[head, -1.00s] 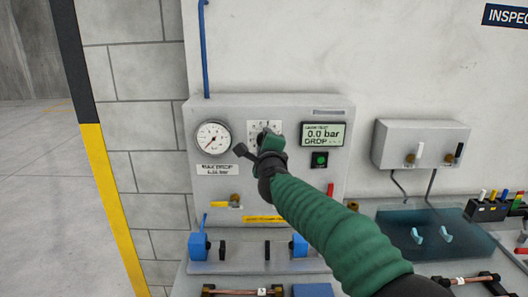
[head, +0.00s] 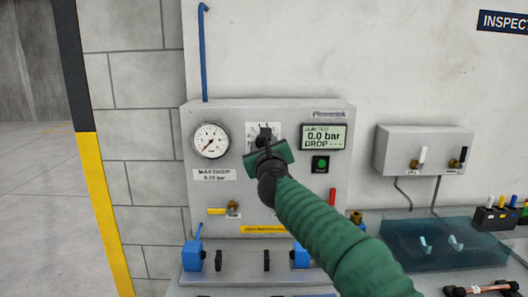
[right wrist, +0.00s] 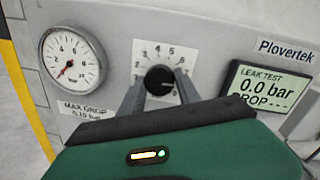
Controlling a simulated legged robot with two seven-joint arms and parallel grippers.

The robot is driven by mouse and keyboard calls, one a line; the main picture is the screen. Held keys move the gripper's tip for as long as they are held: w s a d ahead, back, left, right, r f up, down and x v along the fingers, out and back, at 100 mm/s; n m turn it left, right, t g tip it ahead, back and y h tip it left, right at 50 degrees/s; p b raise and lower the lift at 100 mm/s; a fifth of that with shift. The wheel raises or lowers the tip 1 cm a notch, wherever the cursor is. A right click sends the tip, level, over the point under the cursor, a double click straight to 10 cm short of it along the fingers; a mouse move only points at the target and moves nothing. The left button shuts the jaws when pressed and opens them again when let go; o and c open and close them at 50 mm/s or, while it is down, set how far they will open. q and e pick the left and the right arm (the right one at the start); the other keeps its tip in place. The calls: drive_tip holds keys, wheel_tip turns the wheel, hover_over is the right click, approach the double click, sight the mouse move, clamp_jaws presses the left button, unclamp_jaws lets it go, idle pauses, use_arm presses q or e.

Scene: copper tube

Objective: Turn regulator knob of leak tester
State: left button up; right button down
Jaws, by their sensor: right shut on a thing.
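The leak tester (head: 325,192) is a grey panel on the wall. Its black regulator knob (right wrist: 159,80) sits on a numbered white dial, between the gauge and the display. My right gripper (right wrist: 158,92) is shut on the knob, one finger on each side of it. In the head view my right gripper (head: 264,140) covers most of the knob. The round gauge (head: 211,140) has its red needle at the low end. The display (head: 324,137) reads 0.0 bar. My left gripper is not in view.
A green button (head: 320,164) and a red lever (head: 332,196) are right of my arm. A yellow-handled valve (head: 217,211) and blue clamps (head: 193,254) sit below.

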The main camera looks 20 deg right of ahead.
drive_tip(key=shift+w+f+m+b, duration=0.1)
drive_tip(key=shift+f+m+b, duration=0.2)
drive_tip(key=shift+f+m, duration=0.25)
drive_tip(key=shift+r+m, duration=0.15)
drive_tip(key=shift+m, duration=0.1)
drive_tip(key=c, duration=1.3)
unclamp_jaws()
drive_tip(key=o, duration=0.4)
drive_tip(key=shift+w+r, duration=0.1)
drive_tip(key=shift+o, duration=0.2)
drive_tip(key=shift+r, duration=0.1)
